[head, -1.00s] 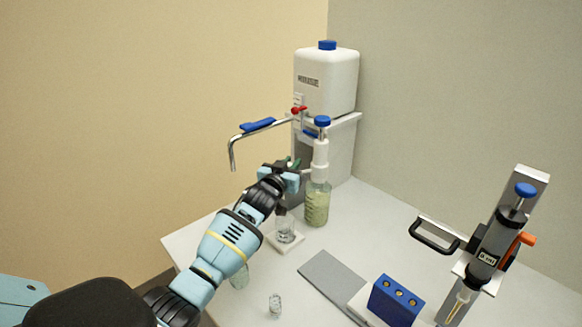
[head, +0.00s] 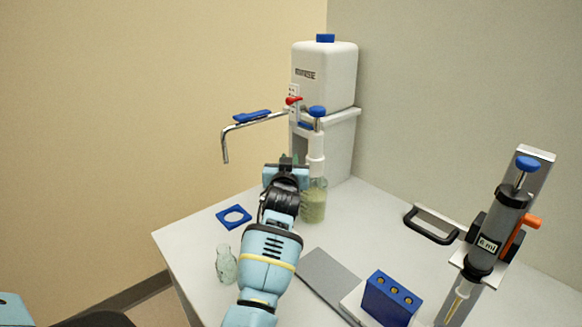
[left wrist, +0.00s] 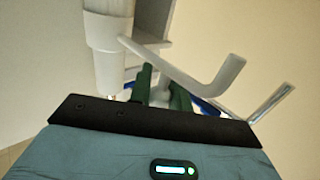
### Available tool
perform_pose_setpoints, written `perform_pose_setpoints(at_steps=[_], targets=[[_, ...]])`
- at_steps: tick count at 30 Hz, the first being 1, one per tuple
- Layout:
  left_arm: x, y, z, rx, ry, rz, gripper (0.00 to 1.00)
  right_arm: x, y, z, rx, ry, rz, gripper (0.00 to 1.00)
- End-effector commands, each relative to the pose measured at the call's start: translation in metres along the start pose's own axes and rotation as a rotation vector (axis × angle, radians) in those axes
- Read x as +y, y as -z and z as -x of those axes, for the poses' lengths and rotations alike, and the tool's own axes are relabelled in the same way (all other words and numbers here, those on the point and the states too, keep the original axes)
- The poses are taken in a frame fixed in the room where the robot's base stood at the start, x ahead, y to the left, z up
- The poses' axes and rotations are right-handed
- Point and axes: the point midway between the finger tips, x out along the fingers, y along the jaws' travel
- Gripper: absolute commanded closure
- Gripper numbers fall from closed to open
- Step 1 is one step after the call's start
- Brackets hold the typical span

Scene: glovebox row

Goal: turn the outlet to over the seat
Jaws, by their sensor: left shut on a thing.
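The white dispenser (head: 316,152) stands on a bottle of pale green liquid (head: 314,203), with a blue knob on top. Its bent white outlet (left wrist: 185,72) crosses the left wrist view, running right from the white body and then turning up at its end. My left gripper (head: 288,162) is beside the dispenser, shut on the outlet; its green fingers show in the wrist view (left wrist: 162,88). In the head view the gripper hides most of the outlet. A flat blue square seat with a round hole (head: 221,222) lies on the bench left of my arm. My right gripper is not in view.
A white tank (head: 325,75) on a stand carries a metal spout with a blue handle (head: 252,117), above the gripper. A glass flask (head: 226,266) stands left of my forearm. A grey mat (head: 328,277), blue rack (head: 390,300) and syringe stand (head: 500,230) are to the right.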

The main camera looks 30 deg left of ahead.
Motion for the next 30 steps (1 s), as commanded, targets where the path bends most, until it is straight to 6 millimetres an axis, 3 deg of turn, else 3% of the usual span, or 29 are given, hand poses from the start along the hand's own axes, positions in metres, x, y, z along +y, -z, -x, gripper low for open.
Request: perform_pose_setpoints(at_steps=[17, 18, 22, 30], targets=[[0.0007, 0.0007, 0.0001, 0.001, 0.025, -0.001, 1.0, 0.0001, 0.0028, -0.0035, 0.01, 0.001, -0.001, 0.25], [0.0008, 0.0006, 0.0001, 0.001, 0.025, -0.001, 0.78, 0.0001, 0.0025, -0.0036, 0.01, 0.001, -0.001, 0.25], [0.0007, 0.0006, 0.0, 0.001, 0.025, -0.001, 0.61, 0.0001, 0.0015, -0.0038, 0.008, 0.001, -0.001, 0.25], [0.0004, 0.0006, 0.0001, 0.001, 0.025, -0.001, 0.59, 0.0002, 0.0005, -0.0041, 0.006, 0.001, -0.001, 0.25]])
